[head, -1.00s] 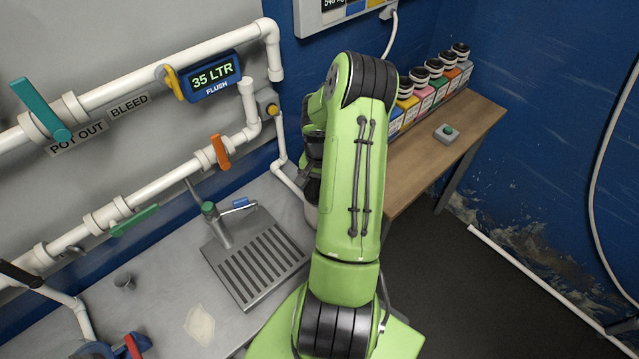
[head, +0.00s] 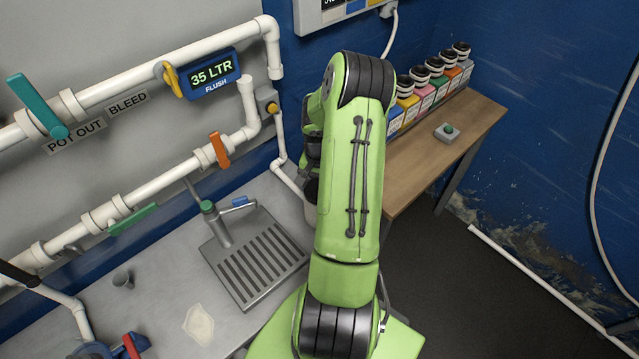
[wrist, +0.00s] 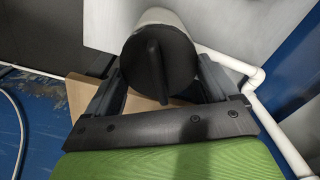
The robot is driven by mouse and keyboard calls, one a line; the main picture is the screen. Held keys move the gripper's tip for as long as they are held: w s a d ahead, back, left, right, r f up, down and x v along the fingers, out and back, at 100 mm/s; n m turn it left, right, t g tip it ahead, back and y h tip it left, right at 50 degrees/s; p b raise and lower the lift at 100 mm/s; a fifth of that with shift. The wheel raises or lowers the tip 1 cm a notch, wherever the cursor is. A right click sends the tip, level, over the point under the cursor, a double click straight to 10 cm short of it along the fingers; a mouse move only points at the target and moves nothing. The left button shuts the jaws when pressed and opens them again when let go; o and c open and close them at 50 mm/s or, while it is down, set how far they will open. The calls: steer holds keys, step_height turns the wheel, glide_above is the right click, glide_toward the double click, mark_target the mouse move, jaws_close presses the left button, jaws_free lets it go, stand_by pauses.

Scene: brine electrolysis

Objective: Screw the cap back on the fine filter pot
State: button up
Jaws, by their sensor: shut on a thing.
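In the wrist view a round black cap (wrist: 163,75) with a raised bar across its face sits between the two fingers of my gripper (wrist: 160,65), which is shut on it. A pale cylindrical body, which looks like the filter pot (wrist: 158,17), shows just behind the cap. In the head view a pale pot (head: 308,212) with a dark top stands partly hidden behind my green arm. The arm hides most of my gripper there. I cannot tell whether the cap is fully seated on the pot.
A metal drain tray (head: 255,262) and a small grey cup (head: 122,278) are on the bench at left. White pipes with coloured valve handles run along the wall.

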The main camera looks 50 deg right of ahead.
steer(key=shift+f+b, duration=0.3)
stand_by(0.5)
steer(key=m, duration=0.3)
steer(key=shift+s+m+b, duration=0.1)
steer(key=shift+m+b, duration=0.3)
steer(key=shift+m, duration=1)
steer(key=shift+m+b, duration=0.3)
steer(key=shift+m, duration=0.4)
steer(key=m, duration=0.4)
steer(key=shift+s+b, duration=0.15)
steer(key=shift+b, duration=0.2)
